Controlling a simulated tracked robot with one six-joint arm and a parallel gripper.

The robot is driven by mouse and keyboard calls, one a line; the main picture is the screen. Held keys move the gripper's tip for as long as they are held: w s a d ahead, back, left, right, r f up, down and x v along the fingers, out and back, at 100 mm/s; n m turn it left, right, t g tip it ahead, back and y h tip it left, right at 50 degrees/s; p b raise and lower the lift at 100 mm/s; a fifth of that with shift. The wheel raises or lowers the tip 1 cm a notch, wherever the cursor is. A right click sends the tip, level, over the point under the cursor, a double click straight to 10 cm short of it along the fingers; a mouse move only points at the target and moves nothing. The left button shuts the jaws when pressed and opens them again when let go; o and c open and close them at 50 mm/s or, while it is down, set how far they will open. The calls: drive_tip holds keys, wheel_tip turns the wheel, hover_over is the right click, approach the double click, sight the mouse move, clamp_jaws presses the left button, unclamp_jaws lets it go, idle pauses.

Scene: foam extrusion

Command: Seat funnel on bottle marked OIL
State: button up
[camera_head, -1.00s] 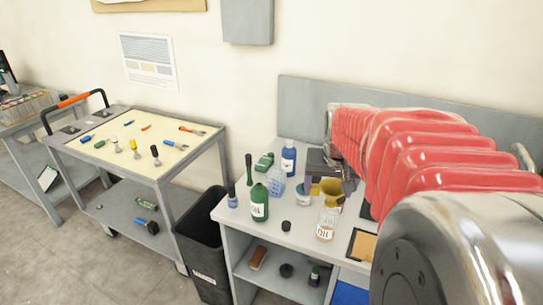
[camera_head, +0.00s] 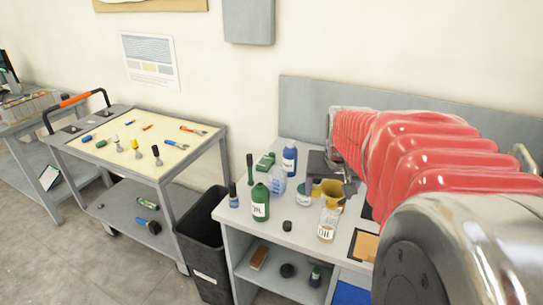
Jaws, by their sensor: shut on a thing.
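A clear bottle with a yellowish tint and a white label (camera_head: 326,229) stands upright near the front edge of the grey bench; its label seems to read OIL. A yellow funnel (camera_head: 329,192) is just above and behind its top; I cannot tell whether they touch. My gripper (camera_head: 347,189) is at the funnel's right side, shut on the funnel, with its fingers partly hidden. A green bottle (camera_head: 260,203) with a dark cap and white label stands further left; its lettering is hard to read.
A blue bottle (camera_head: 289,161), a small blue-capped bottle (camera_head: 233,200), a clear rack (camera_head: 278,183), a white jar (camera_head: 304,198) and a black cap (camera_head: 287,226) stand around on the bench (camera_head: 270,231). A black bin (camera_head: 208,240) is left of it. My red arm covers the right.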

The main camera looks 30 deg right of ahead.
drive_tip(key=shift+f, duration=0.4)
idle(0.4)
drive_tip(key=o, duration=1.1)
drive_tip(key=shift+r, duration=0.1)
drive_tip(key=v, duration=1.3)
drive_tip(key=shift+s+a+r, duration=0.15)
